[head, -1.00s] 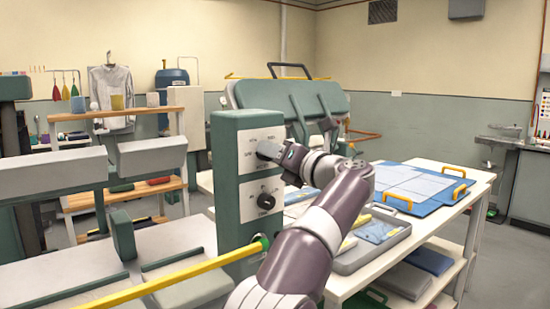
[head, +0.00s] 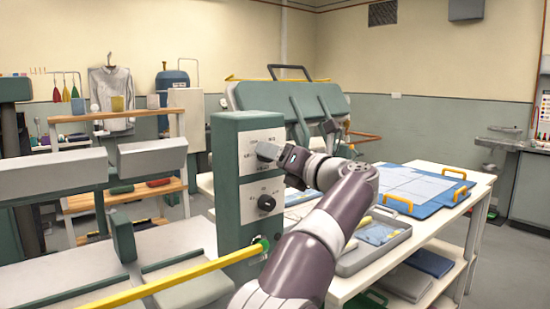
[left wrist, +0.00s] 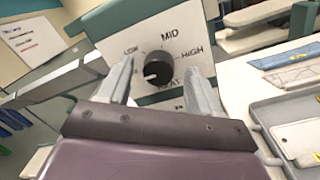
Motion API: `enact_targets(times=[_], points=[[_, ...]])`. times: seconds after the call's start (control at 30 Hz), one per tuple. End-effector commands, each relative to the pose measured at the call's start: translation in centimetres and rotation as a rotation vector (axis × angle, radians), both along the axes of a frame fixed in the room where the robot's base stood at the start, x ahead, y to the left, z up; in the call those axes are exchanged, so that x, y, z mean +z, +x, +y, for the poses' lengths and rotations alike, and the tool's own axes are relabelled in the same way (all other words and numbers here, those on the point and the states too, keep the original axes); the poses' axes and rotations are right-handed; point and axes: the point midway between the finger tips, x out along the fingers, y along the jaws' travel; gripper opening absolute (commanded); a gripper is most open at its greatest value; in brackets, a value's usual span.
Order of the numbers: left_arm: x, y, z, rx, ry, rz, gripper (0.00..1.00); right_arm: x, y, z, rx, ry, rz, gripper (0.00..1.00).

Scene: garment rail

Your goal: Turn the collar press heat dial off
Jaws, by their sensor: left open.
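My right gripper is not in view.
A second black knob (head: 266,203) sits lower on the box, above a green fitting (head: 262,243) by a yellow bar (head: 165,284). The table at right holds a grey tray (head: 375,245) and a blue folding board (head: 425,187). The press (head: 290,100) stands behind.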

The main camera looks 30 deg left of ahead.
Motion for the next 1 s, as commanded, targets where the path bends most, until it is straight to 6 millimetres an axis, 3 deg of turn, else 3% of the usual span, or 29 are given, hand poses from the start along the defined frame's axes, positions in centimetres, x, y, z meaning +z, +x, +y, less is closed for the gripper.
enact_targets(times=[0.3, 0.43, 0.6, 1.0], points=[[-0.6, -2.7, -7.7, -0.007, -0.001, 0.000, 0.64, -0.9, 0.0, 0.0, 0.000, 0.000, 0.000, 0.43], [-0.7, -3.6, -10.0, -0.004, 0.000, 0.001, 0.64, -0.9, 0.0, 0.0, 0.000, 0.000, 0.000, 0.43], [-0.8, -4.2, -11.2, -0.001, 0.000, 0.001, 0.64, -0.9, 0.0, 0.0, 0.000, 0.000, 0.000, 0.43], [-0.8, -4.2, -11.3, -0.001, 0.000, 0.002, 0.64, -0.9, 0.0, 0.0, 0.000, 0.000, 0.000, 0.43]])
